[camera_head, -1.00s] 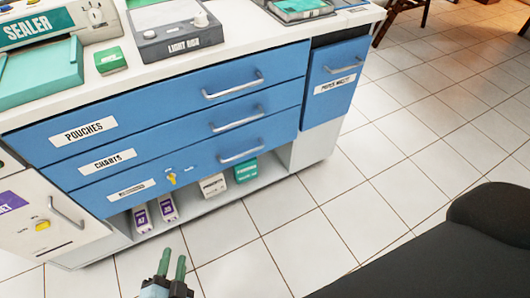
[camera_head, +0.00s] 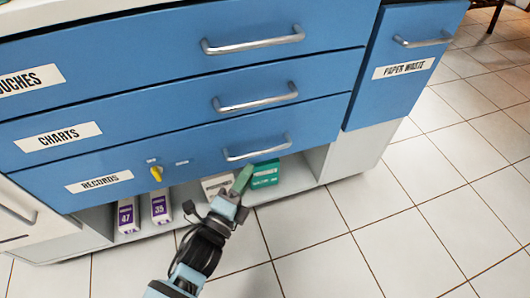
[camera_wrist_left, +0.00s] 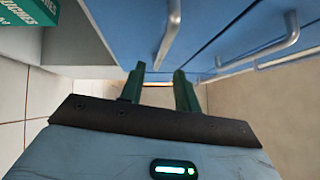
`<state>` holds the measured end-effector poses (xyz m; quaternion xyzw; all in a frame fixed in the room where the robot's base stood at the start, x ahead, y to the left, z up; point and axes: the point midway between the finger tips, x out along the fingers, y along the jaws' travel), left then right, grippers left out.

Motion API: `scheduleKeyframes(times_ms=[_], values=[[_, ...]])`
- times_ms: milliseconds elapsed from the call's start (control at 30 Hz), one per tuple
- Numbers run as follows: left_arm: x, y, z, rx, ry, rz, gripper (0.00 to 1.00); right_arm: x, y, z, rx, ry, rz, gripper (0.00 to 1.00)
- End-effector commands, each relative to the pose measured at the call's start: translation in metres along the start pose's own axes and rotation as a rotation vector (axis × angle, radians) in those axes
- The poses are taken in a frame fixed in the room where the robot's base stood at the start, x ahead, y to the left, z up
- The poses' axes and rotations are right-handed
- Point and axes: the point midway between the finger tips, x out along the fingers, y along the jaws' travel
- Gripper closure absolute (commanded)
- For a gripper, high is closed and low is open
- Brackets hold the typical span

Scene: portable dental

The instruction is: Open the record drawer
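The records drawer (camera_head: 190,160) is the lowest of the three blue drawers, labelled RECORDS, and looks shut. A yellow key (camera_head: 156,174) sits in its lock. Its silver bar handle (camera_head: 257,147) is at the right part of its front. My left gripper (camera_head: 243,180) is just below and in front of this handle, with green fingers pointing toward it. In the left wrist view the fingers (camera_wrist_left: 158,72) stand apart with nothing between them. The nearest handle (camera_wrist_left: 170,32) there is ahead of the fingertips, apart from them. My right gripper is not in view.
The charts drawer (camera_head: 150,119) and its handle (camera_head: 255,98) are directly above. An open shelf below holds purple-and-white boxes (camera_head: 126,215) and a green box (camera_head: 265,174). The tiled floor (camera_head: 400,220) at right is clear.

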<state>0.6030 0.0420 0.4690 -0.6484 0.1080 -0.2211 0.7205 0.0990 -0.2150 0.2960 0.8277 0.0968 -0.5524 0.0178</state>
Motion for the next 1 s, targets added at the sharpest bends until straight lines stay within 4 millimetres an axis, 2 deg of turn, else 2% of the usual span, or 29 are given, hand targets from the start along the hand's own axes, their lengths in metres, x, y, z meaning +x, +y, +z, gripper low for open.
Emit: scheduleKeyframes(times_ms=[233,500,700,1000], values=[[0.009,-0.001,0.0,-0.002,-0.001,-0.002,0.68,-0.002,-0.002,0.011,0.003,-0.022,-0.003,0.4],[0.049,0.0,0.0,-0.003,0.0,-0.002,0.68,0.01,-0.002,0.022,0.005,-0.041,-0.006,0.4],[0.071,0.0,0.0,-0.004,-0.001,-0.001,0.68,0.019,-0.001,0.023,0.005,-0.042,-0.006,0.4],[0.078,-0.001,0.0,-0.003,-0.001,0.001,0.68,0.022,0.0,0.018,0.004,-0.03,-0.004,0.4]])
